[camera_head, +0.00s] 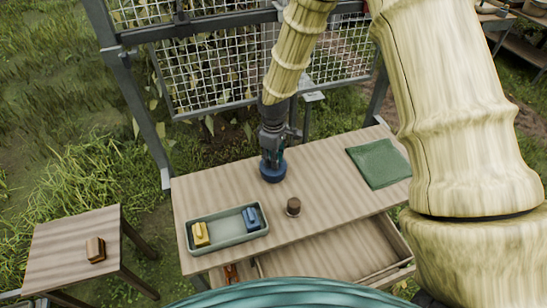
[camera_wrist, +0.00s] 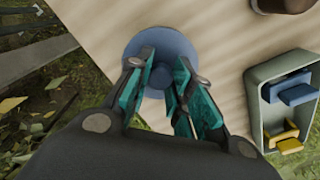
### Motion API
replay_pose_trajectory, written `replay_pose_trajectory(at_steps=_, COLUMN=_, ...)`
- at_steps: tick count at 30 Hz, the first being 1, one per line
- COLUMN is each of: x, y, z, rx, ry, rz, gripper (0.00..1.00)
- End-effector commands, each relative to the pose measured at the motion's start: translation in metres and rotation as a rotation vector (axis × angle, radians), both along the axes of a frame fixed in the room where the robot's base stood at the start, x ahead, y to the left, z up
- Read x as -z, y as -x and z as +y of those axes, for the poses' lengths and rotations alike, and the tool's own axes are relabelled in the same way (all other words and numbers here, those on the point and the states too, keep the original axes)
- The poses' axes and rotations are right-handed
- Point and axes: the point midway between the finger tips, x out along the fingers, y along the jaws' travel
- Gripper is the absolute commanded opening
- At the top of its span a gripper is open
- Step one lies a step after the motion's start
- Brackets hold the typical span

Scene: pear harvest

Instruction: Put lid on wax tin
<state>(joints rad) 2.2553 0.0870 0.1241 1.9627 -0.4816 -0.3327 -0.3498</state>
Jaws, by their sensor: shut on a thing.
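A round blue lid (camera_head: 272,175) with a knob on top is under my gripper (camera_head: 272,152), near the back edge of the wooden table. In the wrist view the gripper (camera_wrist: 160,80) is shut on the knob of the lid (camera_wrist: 150,45), with a finger on each side. I cannot tell whether the lid touches the table or hangs just above it. A small brown round pot (camera_head: 293,207), seemingly the wax tin, stands upright on the table, in front and a little to the right of the lid. In the wrist view it is cut off at the top right (camera_wrist: 285,5).
A grey-green tray (camera_head: 228,239) with a yellow and a blue block is at the table's front left. A green cloth (camera_head: 378,163) lies at the right. An open drawer (camera_head: 330,255) is below the front edge. A side table (camera_head: 65,250) holds a brown block. Mesh panels stand behind.

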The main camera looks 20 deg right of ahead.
Motion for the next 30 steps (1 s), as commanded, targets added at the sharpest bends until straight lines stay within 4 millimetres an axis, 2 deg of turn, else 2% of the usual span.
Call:
replay_pose_trajectory(at_steps=28, x=0.012, y=0.0, z=0.0, rx=0.0, ry=0.0, rz=0.0, gripper=0.06)
replay_pose_trajectory(at_steps=29, x=0.011, y=0.0, z=0.0, rx=0.0, ry=0.0, rz=0.0, gripper=0.27)
replay_pose_trajectory(at_steps=30, x=0.011, y=0.0, z=0.0, rx=0.0, ry=0.0, rz=0.0, gripper=0.31)
